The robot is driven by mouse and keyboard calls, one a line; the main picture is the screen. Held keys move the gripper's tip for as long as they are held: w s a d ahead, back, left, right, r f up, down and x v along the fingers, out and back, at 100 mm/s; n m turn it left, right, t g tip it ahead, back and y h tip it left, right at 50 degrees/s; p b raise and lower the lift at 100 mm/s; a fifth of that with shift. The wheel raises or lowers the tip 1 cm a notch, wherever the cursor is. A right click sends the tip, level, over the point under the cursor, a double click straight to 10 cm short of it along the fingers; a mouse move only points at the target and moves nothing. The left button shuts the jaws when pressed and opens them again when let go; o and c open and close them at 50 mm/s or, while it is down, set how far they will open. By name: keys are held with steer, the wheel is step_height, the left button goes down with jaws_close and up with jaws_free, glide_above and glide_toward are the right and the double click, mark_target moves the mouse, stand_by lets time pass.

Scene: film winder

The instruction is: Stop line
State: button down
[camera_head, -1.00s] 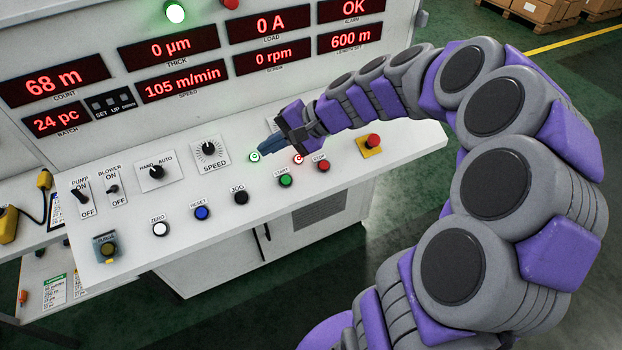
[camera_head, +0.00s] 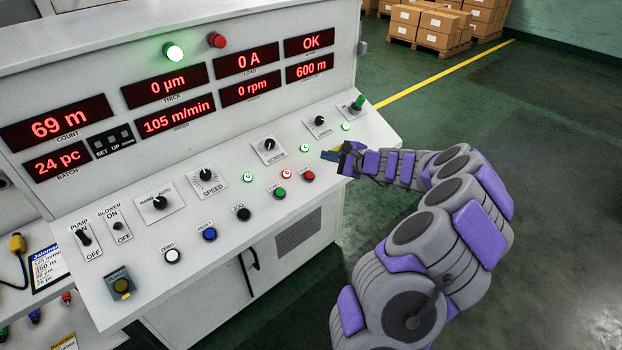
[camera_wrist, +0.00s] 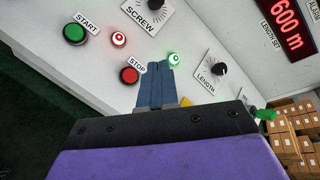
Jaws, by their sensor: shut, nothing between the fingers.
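The red STOP button (camera_head: 307,176) sits on the sloping panel, right of the green START button (camera_head: 280,193). My gripper (camera_head: 327,155) is shut and empty, up and to the right of STOP and apart from it in the picture. In the wrist view the STOP button (camera_wrist: 130,75) shows just left of my shut blue fingertips (camera_wrist: 158,68). START (camera_wrist: 75,33) is farther left. I cannot tell how high the tips are above the panel.
A red-lit ring (camera_head: 286,174) and green-lit rings (camera_head: 248,177) (camera_head: 304,148) sit near the buttons. SCREW (camera_head: 269,149) and LENGTH (camera_head: 319,124) knobs are close by. A yellow plate (camera_wrist: 185,101) is mostly hidden by my gripper. Open floor lies to the right.

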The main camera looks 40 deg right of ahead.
mark_target(309, 176)
steer(key=f+b, duration=0.1)
steer(key=w+f+b, duration=0.1)
steer(key=f, duration=0.1)
steer(key=w+a+f+b, duration=0.1)
steer(key=f+b, duration=0.1)
steer(key=shift+w, duration=0.25)
steer(key=shift+w+a+f+b, duration=0.7)
steer(key=shift+a+f, duration=0.25)
steer(key=shift+w+d+f, duration=0.1)
steer(key=shift+d+f, duration=0.1)
steer(key=shift+f, duration=0.05)
steer(key=shift+d+f, duration=0.1)
steer(key=shift+d, duration=0.5)
steer(key=shift+a+r, duration=0.2)
steer(key=shift+a, duration=0.4)
steer(key=shift+d, duration=0.1)
steer(key=shift+d+f, duration=0.1)
